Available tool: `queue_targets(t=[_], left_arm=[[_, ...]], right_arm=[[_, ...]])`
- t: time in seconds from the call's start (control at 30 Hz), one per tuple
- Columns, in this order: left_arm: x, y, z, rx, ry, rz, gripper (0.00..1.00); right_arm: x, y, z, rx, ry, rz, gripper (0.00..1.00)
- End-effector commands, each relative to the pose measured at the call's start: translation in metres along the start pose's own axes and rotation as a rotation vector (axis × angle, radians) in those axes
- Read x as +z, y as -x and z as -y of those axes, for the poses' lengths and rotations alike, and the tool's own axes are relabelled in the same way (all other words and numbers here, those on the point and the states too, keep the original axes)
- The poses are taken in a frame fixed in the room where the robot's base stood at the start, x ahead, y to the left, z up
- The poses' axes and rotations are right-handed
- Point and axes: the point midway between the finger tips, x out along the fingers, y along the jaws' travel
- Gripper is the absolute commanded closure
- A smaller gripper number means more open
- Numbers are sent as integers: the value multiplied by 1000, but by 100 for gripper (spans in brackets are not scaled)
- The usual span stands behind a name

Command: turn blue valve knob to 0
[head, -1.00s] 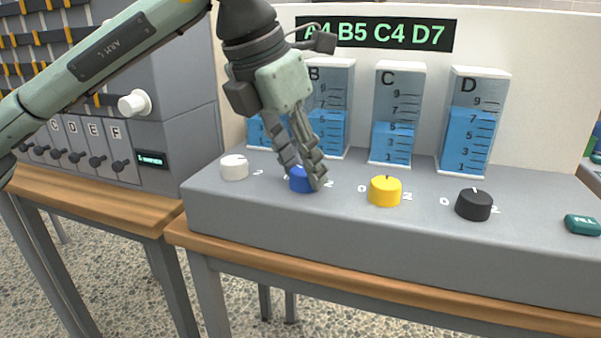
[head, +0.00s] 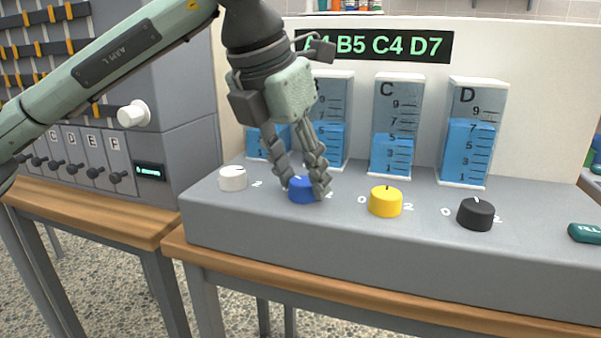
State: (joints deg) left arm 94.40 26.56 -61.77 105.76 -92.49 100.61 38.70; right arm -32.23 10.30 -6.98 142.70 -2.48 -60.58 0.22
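The blue valve knob (head: 302,190) sits on the sloped grey console (head: 340,240), below the tank marked B (head: 334,130). A small white mark shows on its top near the back edge, partly between the fingers. A "2" is partly visible to its right; its "0" label is hidden by my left gripper. My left gripper (head: 303,189) points down over the knob, its fingers spread on either side of it. The fingertips are at or very near the knob's sides; I cannot tell whether they touch. My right gripper is not in view.
A white knob (head: 233,178) stands left of the blue one; a yellow knob (head: 385,201) and a black knob (head: 476,214) stand to the right. A green display (head: 380,47) reads "A4 B5 C4 D7", its start partly covered. A teal object (head: 585,233) lies at far right.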

Motion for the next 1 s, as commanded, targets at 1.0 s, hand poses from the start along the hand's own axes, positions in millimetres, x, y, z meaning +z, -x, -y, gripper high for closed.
queue_targets(t=[1.0], left_arm=[[0,106,0,1,0,2,45]], right_arm=[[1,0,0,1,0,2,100]])
